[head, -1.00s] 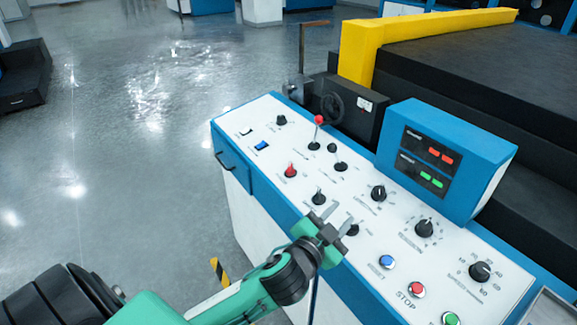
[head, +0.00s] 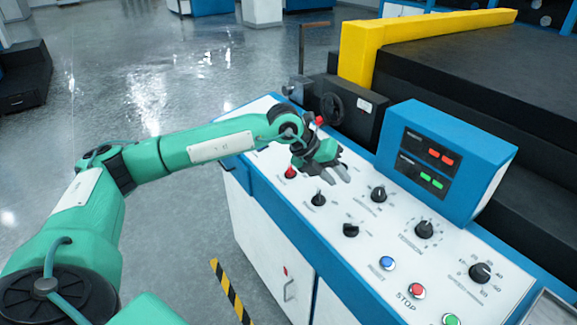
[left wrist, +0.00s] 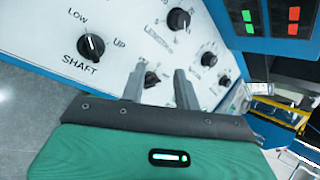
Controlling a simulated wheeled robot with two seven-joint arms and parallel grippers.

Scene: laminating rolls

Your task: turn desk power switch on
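The control desk's white panel (head: 450,265) fills the middle right of the head view. No label reading power is legible, so I cannot tell which control is the desk power switch. My right gripper is not seen.
A red knob (head: 290,172) and several black knobs, such as the tension knob (head: 424,229), stick up from the panel. A blue display box (head: 440,160) stands at its back. Blue, red and green buttons are at the near right. Open floor is at left.

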